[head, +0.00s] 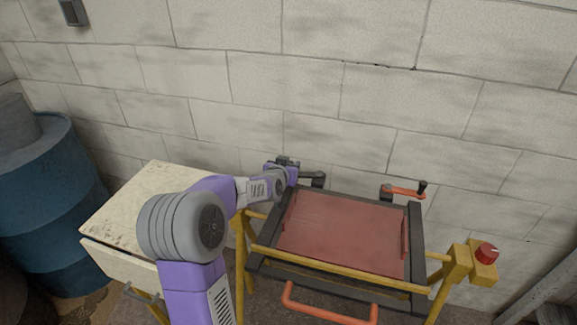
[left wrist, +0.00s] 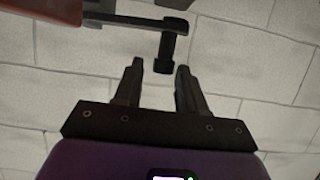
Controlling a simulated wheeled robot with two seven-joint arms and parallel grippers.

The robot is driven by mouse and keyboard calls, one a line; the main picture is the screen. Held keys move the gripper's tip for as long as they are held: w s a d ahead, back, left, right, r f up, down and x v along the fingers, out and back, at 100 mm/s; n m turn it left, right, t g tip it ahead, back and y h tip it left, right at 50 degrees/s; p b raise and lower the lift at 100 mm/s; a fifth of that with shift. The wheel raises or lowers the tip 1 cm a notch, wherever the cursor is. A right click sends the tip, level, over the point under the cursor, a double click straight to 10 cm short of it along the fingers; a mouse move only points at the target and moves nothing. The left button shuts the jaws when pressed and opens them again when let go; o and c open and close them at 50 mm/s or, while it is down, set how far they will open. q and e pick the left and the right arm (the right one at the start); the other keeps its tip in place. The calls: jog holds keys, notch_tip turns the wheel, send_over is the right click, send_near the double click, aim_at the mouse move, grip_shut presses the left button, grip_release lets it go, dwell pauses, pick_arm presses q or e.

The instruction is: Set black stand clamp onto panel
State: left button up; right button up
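The red panel (head: 345,232) lies in a dark frame (head: 415,240) on the yellow stand. The black stand clamp (head: 312,179) is at the frame's back left corner. In the left wrist view its dark arm (left wrist: 128,20) ends in an upright black handle (left wrist: 168,48). The red panel's edge (left wrist: 45,12) shows at the upper left. My left gripper (left wrist: 160,76) is open, its fingertips just short of the handle and on either side of its line. In the head view the left gripper (head: 287,163) is small and partly merges with the clamp. My right gripper is not in view.
A second clamp with an orange arm (head: 402,191) stands at the back right corner. An orange handle (head: 325,311) is in front, a red button (head: 487,252) at right. A worn cabinet (head: 125,205) and blue barrel (head: 50,210) stand left. A block wall is close behind.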

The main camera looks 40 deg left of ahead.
pick_arm(q)
jog(key=shift+o, duration=0.6)
jog(key=shift+a, duration=0.1)
jog(key=shift+s+r, duration=0.2)
jog(key=shift+s, duration=0.05)
jog(key=p+v, duration=0.2)
jog(key=v, duration=0.5)
jog(key=shift+f, duration=0.15)
